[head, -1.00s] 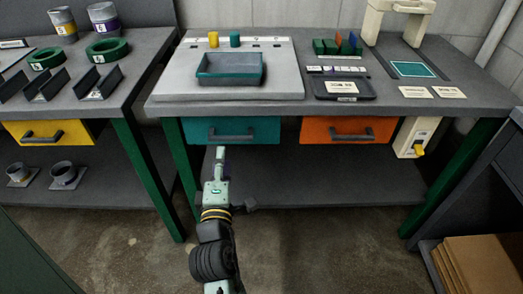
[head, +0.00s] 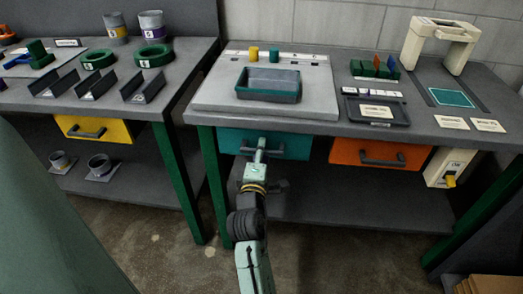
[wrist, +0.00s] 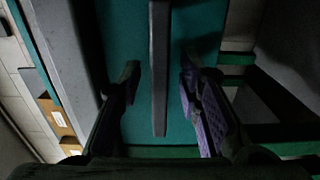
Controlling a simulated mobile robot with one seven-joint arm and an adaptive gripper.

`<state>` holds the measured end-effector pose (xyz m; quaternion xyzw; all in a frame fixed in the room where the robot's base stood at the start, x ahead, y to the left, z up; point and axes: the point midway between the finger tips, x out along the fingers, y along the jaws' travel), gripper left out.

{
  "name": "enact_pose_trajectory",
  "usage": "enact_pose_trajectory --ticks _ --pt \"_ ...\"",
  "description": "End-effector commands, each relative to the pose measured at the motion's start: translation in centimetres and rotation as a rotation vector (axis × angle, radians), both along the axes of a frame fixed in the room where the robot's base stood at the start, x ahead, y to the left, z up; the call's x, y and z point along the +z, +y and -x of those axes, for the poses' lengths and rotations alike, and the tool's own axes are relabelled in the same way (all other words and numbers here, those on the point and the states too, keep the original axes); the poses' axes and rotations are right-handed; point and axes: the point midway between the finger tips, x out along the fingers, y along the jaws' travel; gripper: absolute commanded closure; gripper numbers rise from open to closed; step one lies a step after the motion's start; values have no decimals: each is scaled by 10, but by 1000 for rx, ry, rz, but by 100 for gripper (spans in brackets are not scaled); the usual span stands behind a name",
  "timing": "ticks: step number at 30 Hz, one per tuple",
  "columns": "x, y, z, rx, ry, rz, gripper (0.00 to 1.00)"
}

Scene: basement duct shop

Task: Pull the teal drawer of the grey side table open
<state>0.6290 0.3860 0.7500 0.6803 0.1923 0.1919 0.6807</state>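The teal drawer (head: 295,148) is under the left part of the grey side table (head: 318,130) in the head view. Its front looks flush with the table, so it appears shut. Its dark bar handle (head: 276,151) is partly covered by my gripper (head: 261,150). In the wrist view the handle (wrist: 159,45) stands lengthwise between the two fingers of my gripper (wrist: 160,82), in front of the teal drawer face (wrist: 215,25). The fingers are apart, with a gap on each side of the handle. I see no contact.
An orange drawer (head: 376,154) is to the right, with a cream box with a yellow knob (head: 449,169) beyond it. A green table leg (head: 214,185) is left of my arm. A lower shelf (head: 350,207) runs beneath. Another bench with a yellow drawer (head: 95,130) stands left.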

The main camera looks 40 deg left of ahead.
Motion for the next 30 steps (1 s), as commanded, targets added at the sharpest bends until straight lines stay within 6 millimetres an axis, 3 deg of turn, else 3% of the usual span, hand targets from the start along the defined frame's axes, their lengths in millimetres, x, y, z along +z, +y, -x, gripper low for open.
enact_pose_trajectory --ticks 5,19,30 --pt "0 0 0 0 0 0 68" --pt "0 0 0 0 -1 -1 99" --pt "0 0 0 0 -1 -1 100"
